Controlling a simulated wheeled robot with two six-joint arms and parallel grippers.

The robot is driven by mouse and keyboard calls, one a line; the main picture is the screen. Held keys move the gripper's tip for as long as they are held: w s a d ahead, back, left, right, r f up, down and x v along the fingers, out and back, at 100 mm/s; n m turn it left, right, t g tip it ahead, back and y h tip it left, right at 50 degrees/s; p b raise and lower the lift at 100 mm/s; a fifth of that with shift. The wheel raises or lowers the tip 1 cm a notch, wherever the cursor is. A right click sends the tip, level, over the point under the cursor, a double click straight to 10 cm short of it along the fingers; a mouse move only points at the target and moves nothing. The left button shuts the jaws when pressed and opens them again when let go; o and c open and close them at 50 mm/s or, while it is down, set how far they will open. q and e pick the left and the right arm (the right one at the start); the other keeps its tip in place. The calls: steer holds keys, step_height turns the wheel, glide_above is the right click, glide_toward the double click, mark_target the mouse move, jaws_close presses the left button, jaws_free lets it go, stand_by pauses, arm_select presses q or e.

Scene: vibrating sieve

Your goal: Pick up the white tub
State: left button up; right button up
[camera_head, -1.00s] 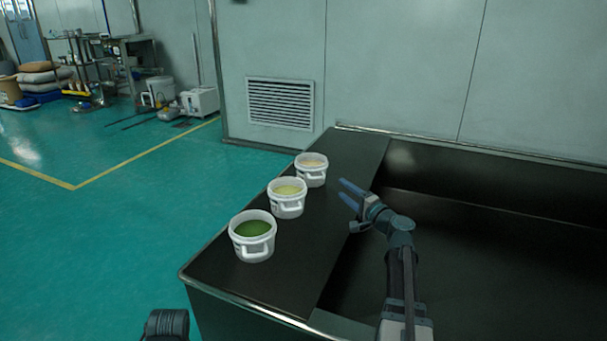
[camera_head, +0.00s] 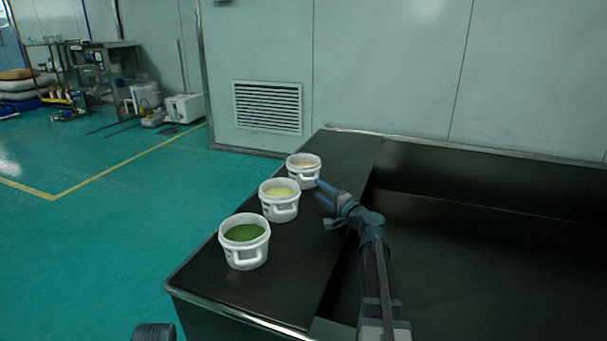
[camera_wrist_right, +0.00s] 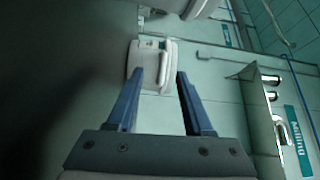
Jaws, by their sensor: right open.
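Three white tubs with handles stand upright in a row on the dark ledge. The near tub (camera_head: 243,257) holds green contents, the middle tub (camera_head: 280,208) pale yellow, and the far tub (camera_head: 303,177) pale beige. My right gripper (camera_head: 319,189) is open and empty, just right of the far and middle tubs, its fingers pointing towards the row. In the right wrist view, one white tub (camera_wrist_right: 152,66) lies ahead between the open fingertips (camera_wrist_right: 159,72); I cannot tell which tub it is. Part of another tub (camera_wrist_right: 193,8) shows at the top edge. My left gripper is not in view.
The dark ledge (camera_head: 225,290) has bare room in front of and right of the tubs. To its right is a deep dark trough (camera_head: 480,250). A wall with a vent (camera_head: 267,107) stands behind. Open green floor lies to the left.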

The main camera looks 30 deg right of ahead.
mark_target(304, 180)
steer(key=shift+w+a+r, duration=0.1)
steer(key=shift+w+a, duration=0.1)
steer(key=shift+w, duration=1.45)
steer(key=w, duration=0.3)
steer(key=w+a, duration=0.1)
steer(key=w, duration=0.1)
steer(key=shift+r+p, duration=0.25)
steer(key=shift+p, duration=0.05)
steer(key=shift+a, duration=0.1)
jaws_close()
